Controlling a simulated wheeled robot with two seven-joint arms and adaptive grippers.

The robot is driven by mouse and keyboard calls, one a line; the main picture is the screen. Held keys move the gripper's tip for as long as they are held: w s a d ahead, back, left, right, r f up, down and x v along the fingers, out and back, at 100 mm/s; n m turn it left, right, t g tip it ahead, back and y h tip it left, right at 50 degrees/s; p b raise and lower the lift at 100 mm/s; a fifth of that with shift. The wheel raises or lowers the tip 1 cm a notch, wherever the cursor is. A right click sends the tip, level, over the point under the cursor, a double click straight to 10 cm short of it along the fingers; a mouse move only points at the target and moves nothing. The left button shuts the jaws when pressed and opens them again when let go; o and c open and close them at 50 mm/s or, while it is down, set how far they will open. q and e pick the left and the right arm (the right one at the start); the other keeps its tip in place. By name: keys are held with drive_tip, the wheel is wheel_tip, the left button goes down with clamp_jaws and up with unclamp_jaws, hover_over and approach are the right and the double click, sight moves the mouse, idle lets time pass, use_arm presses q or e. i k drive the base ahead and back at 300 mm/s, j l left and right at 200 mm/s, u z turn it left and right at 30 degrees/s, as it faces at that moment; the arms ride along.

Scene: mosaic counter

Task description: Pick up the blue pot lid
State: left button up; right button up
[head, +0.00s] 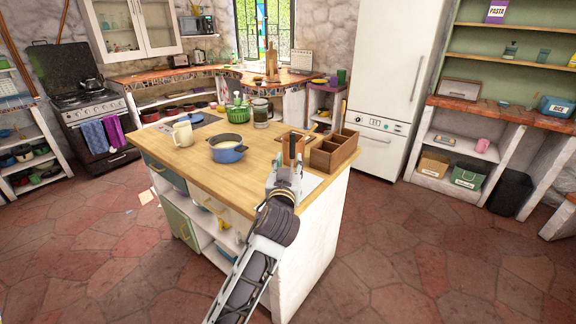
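A blue pot (228,153) with a pale inside stands uncovered nearer the middle of the counter. My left gripper (286,167) is over the near right edge of the island, well to the right of the lid and nearer to me. Its fingers look apart, with nothing held between them. My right gripper is out of view.
A green item (237,114) and a glass press (261,114) stand behind the pot. A wooden divided box (334,152) is right of my gripper. The counter's near left part is clear.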

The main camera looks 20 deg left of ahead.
sight(193, 119)
drive_tip(key=u, duration=1.3)
